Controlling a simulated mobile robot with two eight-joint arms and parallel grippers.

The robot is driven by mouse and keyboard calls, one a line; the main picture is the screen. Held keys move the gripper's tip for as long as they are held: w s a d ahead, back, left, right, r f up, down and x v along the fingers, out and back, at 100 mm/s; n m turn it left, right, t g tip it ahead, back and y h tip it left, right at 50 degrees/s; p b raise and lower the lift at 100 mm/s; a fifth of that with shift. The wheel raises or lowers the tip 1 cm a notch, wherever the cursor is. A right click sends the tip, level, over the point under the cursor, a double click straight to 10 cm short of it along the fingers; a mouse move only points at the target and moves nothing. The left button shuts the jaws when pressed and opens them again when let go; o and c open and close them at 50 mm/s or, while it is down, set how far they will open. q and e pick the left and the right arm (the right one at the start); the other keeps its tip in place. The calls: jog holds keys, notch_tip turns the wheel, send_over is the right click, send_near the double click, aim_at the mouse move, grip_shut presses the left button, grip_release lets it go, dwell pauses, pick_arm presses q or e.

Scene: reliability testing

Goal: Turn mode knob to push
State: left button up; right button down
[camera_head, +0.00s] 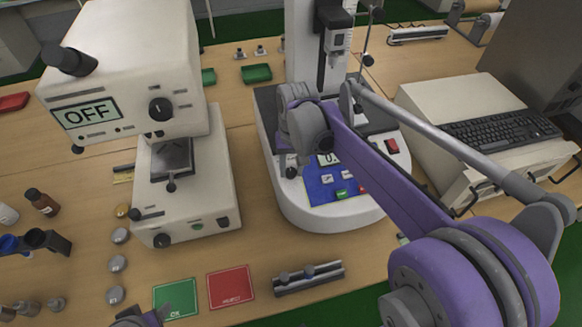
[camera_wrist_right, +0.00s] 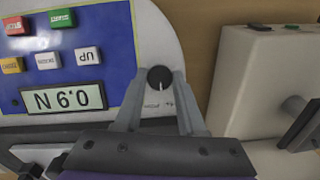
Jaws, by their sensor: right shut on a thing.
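The mode knob (camera_wrist_right: 159,78) is a small round black knob with a white mark on the pale base of the force tester (camera_head: 330,215). In the right wrist view its mark points down, towards my gripper; the small lettering beside it is too blurred to read surely. My right gripper (camera_wrist_right: 160,92) is shut on the knob, one finger on each side. In the head view the right gripper (camera_head: 289,170) is at the left of the tester's blue panel (camera_head: 330,192) and hides the knob. A small purple and dark part of my left arm shows at the bottom edge.
The white device with an OFF display (camera_head: 85,113) stands left of the tester. A green mat (camera_head: 176,298), a red mat (camera_head: 231,286) and a metal bar fixture (camera_head: 308,278) lie in front. A keyboard (camera_head: 500,130) and a pale case are at the right.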

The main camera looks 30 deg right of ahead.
aim_at(300, 181)
jog(key=m+t+y, duration=0.1)
jog(key=m, duration=0.4)
jog(key=shift+s+d+m, duration=0.1)
jog(key=shift+m, duration=0.3)
dwell(0.4)
jog(key=c, duration=0.5)
grip_release()
notch_tip(300, 181, up, 11)
jog(key=s+d, duration=0.1)
jog(key=shift+s+d+f+p, duration=0.2)
jog(key=shift+d+p, duration=0.1)
jog(key=shift+d, duration=0.05)
